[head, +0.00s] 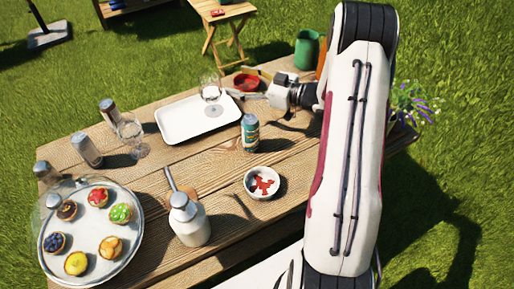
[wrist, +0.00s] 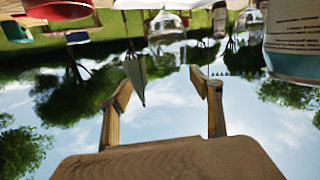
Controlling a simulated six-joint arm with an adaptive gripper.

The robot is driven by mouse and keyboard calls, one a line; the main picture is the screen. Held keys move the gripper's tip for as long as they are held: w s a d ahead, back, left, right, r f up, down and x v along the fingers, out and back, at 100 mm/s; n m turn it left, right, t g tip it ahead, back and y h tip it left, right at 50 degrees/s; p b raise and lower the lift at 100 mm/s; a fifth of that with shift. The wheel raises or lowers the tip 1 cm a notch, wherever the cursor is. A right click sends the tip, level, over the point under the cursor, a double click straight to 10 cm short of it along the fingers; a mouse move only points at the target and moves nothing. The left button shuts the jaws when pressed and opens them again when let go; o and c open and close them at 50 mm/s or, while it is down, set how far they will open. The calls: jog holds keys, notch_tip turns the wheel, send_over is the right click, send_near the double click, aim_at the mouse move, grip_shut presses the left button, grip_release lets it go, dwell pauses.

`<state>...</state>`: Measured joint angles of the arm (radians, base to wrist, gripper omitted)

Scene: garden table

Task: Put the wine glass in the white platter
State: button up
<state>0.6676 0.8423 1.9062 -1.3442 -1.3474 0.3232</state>
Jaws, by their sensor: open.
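A clear wine glass (head: 211,93) stands upright in the back right part of the white platter (head: 178,126). The glass also shows upside down near the top of the wrist view (wrist: 165,28). My gripper (head: 240,84) is open and empty, just right of the glass and pointing towards it. In the wrist view, the two spread wood-coloured fingers (wrist: 163,80) do not touch the glass, which appears beyond the gap between their tips. A second clear wine glass (head: 130,130) stands on the table left of the platter.
A red bowl (head: 246,82) sits close by my gripper. A blue-green can (head: 250,132) stands right of the platter. A white bowl (head: 262,193), a white bottle (head: 190,222) and a round tray (head: 130,262) of tarts are nearer. Several shakers stand at left. The platter's left part is bare.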

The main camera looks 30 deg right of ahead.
jog(key=w+d+r+m+h, duration=0.1)
jog(key=w+r+m+h, duration=0.15)
jog(key=r+h, duration=0.6)
jog(key=s+r+m+g+h, duration=0.1)
jog(key=s+r+m+h, duration=0.2)
jog(key=s+r, duration=0.55)
jog(key=s+a+g, duration=0.2)
jog(key=s+a, duration=0.3)
jog(key=s, duration=0.5)
jog(key=s+a+f+m+g+y, duration=0.1)
jog(key=s+a, duration=0.4)
jog(key=s, duration=0.6)
jog(key=s+a+m+g+y, duration=0.1)
jog(key=s+a+g, duration=0.3)
jog(key=s, duration=0.6)
jog(key=shift+s+a+f, duration=0.15)
jog(key=shift+a+f, duration=0.25)
jog(key=shift+a, duration=0.5)
